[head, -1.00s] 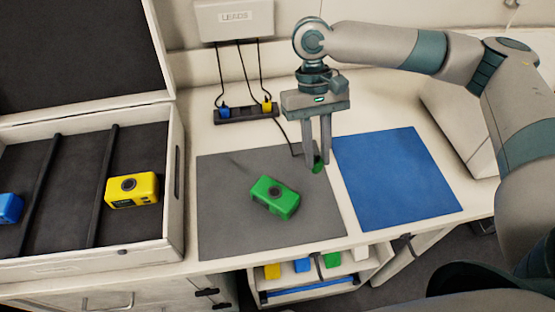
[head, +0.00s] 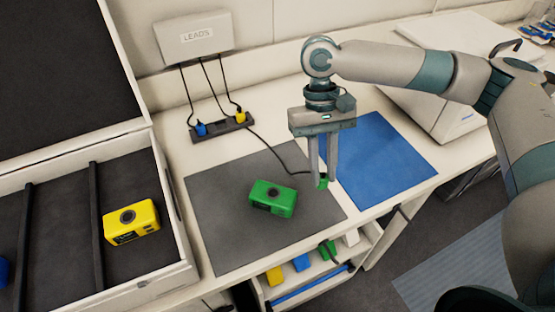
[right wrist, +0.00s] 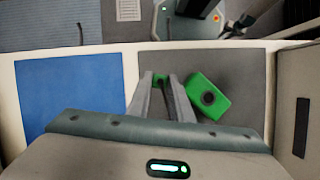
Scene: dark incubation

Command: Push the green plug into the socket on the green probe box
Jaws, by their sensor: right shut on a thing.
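The green probe box (head: 273,198) lies on the grey mat (head: 215,222), with a round dark socket on its top. My right gripper (head: 323,183) is shut on the green plug (head: 323,181), to the right of the box and apart from it. The plug's dark cable runs back to the holder strip. In the right wrist view, the plug (right wrist: 159,79) shows between the fingertips (right wrist: 160,82), and the green box (right wrist: 208,96) lies just to their right. The fingers hide part of the plug. My left gripper is not in view.
A blue mat (head: 385,160) lies right of the grey one. The holder strip (head: 221,127) with a blue and a yellow plug sits behind, below the LEADS box (head: 193,38). An open case at left holds a yellow probe box (head: 131,222).

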